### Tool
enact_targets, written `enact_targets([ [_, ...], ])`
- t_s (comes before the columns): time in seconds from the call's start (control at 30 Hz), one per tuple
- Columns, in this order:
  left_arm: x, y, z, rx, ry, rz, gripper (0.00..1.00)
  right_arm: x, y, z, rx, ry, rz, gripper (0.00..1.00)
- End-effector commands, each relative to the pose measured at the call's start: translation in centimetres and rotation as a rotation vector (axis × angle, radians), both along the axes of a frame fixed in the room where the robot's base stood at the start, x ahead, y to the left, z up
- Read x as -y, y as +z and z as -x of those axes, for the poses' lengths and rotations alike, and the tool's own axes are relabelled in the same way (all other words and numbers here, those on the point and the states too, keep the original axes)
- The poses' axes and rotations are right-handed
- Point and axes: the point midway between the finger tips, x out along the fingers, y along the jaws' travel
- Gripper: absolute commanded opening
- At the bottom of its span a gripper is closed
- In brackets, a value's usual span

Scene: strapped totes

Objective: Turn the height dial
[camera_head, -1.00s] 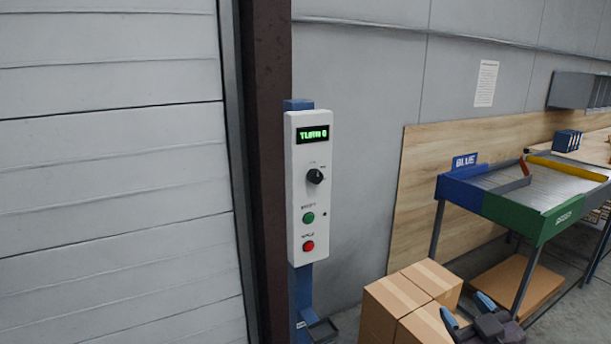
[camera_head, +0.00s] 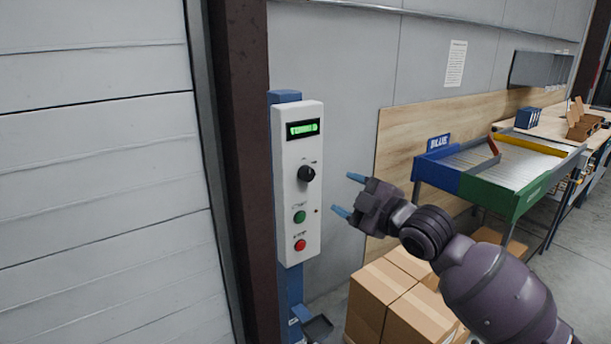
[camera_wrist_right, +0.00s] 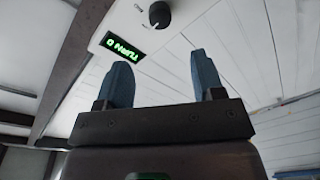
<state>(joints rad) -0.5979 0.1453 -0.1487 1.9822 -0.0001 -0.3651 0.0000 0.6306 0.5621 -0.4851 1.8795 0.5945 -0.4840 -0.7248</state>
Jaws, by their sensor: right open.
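The height dial (camera_head: 306,174) is a round black knob on a white control box (camera_head: 288,222) on a blue post. Above it is a display (camera_head: 303,128) with green text; below are a green button (camera_head: 299,217) and a red button (camera_head: 300,245). My right gripper (camera_head: 345,194), with blue fingertips, is open and empty, to the right of the dial and apart from it. In the right wrist view the dial (camera_wrist_right: 160,13) shows at the top, beyond the open fingers (camera_wrist_right: 160,80), with the display at its lower left. My left gripper is not in view.
Cardboard boxes (camera_head: 390,300) are stacked right of the post, below my right arm. A blue and green sorting table (camera_head: 515,193) stands farther right. A dark door frame (camera_head: 241,150) and a white panelled door (camera_head: 95,170) are close on the left.

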Motion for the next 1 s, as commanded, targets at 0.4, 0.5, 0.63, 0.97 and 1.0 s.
enact_targets([
  [0.4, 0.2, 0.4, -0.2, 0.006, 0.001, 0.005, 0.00, -3.7, 0.1, -4.1, 0.003, 0.001, 0.000, 0.62],
  [0.5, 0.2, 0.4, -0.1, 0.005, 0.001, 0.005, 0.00, -4.7, 0.1, -5.3, 0.001, -0.001, 0.000, 0.62],
  [0.63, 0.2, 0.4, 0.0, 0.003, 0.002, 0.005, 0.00, -5.8, 0.0, -6.6, 0.003, -0.001, 0.000, 0.62],
  [0.97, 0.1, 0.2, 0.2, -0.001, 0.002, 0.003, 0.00, -7.1, 0.0, -8.0, 0.003, 0.000, 0.001, 0.62],
  [1.0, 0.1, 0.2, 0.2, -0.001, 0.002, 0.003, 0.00, -7.1, 0.0, -8.0, 0.003, 0.000, 0.001, 0.62],
])
